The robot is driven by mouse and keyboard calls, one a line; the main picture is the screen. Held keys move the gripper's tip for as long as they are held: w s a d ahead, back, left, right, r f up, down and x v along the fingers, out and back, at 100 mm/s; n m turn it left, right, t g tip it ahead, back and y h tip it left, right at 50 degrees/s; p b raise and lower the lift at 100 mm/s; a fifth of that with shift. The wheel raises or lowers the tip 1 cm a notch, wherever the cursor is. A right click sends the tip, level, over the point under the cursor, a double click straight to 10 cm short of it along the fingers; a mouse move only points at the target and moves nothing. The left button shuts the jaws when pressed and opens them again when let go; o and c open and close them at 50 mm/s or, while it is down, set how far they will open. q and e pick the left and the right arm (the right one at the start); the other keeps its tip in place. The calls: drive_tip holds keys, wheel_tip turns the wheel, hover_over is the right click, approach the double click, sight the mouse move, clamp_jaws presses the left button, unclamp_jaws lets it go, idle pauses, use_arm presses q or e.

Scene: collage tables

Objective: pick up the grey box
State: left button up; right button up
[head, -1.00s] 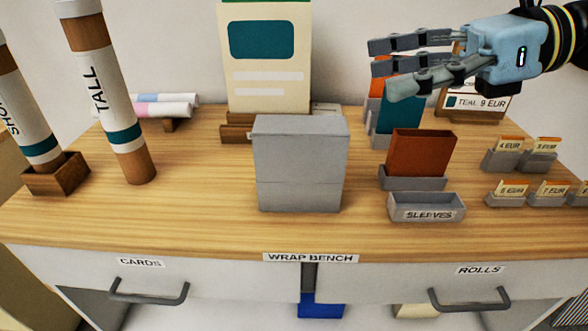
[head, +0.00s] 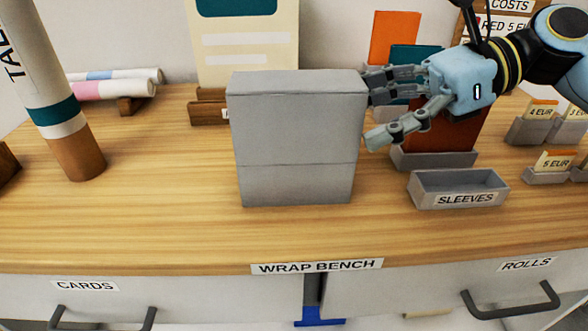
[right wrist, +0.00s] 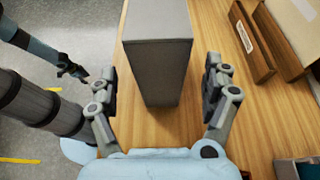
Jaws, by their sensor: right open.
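The grey box (head: 298,135) stands upright on the wooden bench top, with a seam across its lower part. It also shows in the right wrist view (right wrist: 158,60). My right gripper (head: 375,108) is open at the box's right side, with its fingertips close to that edge. In the right wrist view its fingers (right wrist: 161,82) are spread on both sides of the box's near end, with gaps visible. Whether any finger touches the box is unclear. My left gripper (right wrist: 74,70) shows small at the left of the right wrist view, away from the box; its jaw state is unclear.
A grey sleeves tray (head: 459,190) and a rust-coloured sleeve (head: 440,135) in a holder stand right of the box. A cream card (head: 247,60) in a wooden stand is behind it. A tall roll (head: 60,110) stands left. Bench between roll and box is clear.

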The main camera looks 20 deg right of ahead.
sight(310, 161)
drive_tip(key=f, duration=0.2)
drive_tip(key=a+f, duration=0.1)
drive_tip(key=f, duration=0.1)
drive_tip(key=shift+w+f, duration=0.15)
drive_tip(key=shift+f, duration=0.05)
drive_tip(key=shift+x, duration=3.2)
clamp_jaws()
